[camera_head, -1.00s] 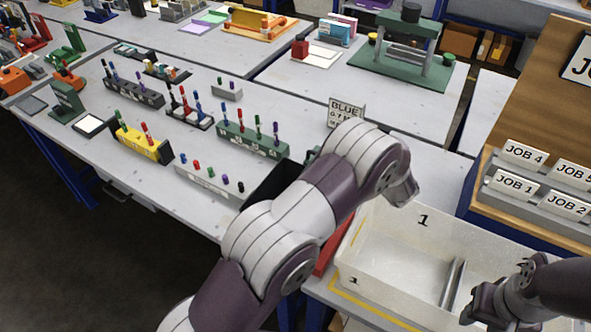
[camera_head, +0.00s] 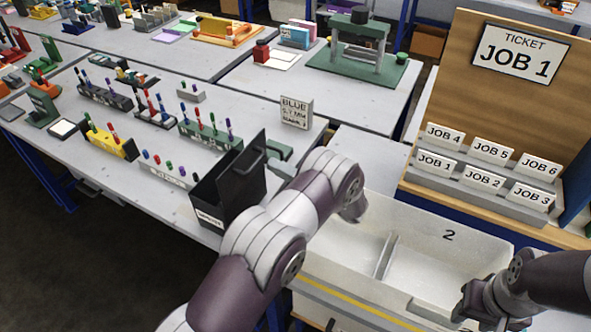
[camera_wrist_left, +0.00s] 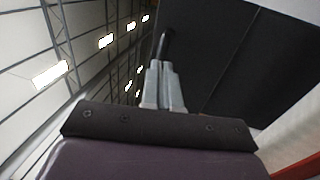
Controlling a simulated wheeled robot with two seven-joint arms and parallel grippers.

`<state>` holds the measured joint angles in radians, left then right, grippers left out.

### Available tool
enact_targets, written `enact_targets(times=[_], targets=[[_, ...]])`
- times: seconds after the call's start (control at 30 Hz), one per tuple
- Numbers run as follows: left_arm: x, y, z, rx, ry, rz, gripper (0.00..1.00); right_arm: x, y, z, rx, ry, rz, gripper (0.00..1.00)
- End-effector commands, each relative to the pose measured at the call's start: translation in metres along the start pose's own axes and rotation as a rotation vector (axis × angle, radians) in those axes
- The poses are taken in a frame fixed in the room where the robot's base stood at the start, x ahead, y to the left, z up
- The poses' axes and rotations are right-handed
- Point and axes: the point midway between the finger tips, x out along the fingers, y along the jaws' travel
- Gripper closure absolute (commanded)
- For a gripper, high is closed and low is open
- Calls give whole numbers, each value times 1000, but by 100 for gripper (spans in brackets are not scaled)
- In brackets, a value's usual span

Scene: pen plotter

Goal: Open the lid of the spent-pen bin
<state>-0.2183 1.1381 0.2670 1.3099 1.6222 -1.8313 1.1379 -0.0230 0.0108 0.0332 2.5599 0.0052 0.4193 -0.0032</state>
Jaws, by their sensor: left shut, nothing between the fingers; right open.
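The black spent-pen bin (camera_head: 207,207) stands at the near edge of the workbench, with a small pale label on its front. Its dark lid panel (camera_head: 252,176) appears raised and steep, with a black bar handle (camera_head: 252,153) on it. My arm hides that gripper in the head view. My right gripper (camera_head: 472,308) is open over the white tray.
A two-part white tray (camera_head: 480,240) is at the lower right. Behind it stands a job board (camera_head: 500,110) with several job cards. A "BLUE" sign (camera_head: 295,112) and several pen racks, including a yellow one (camera_head: 112,143), are on the bench.

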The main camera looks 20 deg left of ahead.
Motion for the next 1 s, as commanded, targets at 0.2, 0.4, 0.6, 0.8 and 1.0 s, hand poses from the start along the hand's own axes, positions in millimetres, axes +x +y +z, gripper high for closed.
enact_targets(times=[0.2,0.4,0.6,0.8,1.0], targets=[[12,0,0,0,0,0,100,-6,0,-1,0,0,0,57],[12,0,0,0,-1,0,100,-6,0,-1,0,0,0,57],[20,5,0,-2,2,-61,100,-6,0,-1,0,0,0,57],[32,9,0,2,0,-180,100,-6,0,-1,0,0,0,57],[33,8,0,4,0,-187,100,-6,0,-1,0,0,0,57]])
